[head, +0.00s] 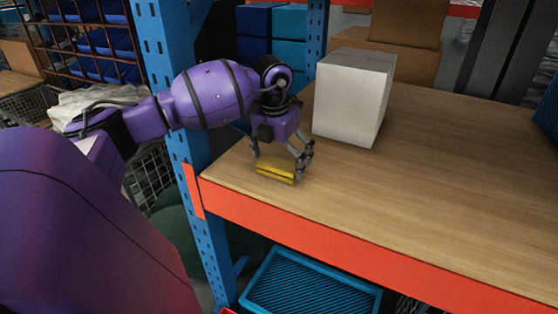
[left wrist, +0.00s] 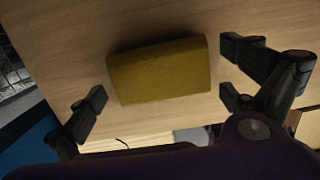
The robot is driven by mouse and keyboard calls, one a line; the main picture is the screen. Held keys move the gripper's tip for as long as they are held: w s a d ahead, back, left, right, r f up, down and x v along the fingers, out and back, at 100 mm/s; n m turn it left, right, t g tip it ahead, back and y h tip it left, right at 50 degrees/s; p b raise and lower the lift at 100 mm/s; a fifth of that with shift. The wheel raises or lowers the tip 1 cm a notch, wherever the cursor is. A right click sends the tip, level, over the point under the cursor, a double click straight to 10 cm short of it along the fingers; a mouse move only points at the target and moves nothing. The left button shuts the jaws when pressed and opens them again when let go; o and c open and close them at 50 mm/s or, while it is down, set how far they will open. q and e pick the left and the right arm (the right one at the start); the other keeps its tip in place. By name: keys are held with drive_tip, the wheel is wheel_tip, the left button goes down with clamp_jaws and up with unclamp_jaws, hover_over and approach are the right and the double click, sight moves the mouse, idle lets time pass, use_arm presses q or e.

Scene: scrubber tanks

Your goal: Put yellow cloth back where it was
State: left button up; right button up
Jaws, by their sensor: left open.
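The yellow cloth (head: 275,171) lies on the wooden shelf top near its front left corner. In the left wrist view it is a folded yellow block (left wrist: 160,71) lying flat on the wood. My left gripper (head: 282,165) is open just above the cloth, with its fingers on either side of it. In the left wrist view the open fingers (left wrist: 165,75) show a gap to the cloth on both sides. My right gripper is in neither view.
A white box (head: 352,98) stands on the shelf (head: 450,165) behind and right of the cloth. A blue upright post (head: 172,90) is left of the shelf, close to my left arm. A blue crate (head: 310,285) sits below.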

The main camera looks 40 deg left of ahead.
sight(277, 166)
use_arm(q)
drive_tip(key=shift+r, duration=0.4)
wheel_tip(277, 166, up, 12)
drive_tip(key=s, duration=0.1)
drive_tip(key=shift+s+d+f, duration=0.2)
drive_tip(key=shift+f, duration=0.05)
idle(0.4)
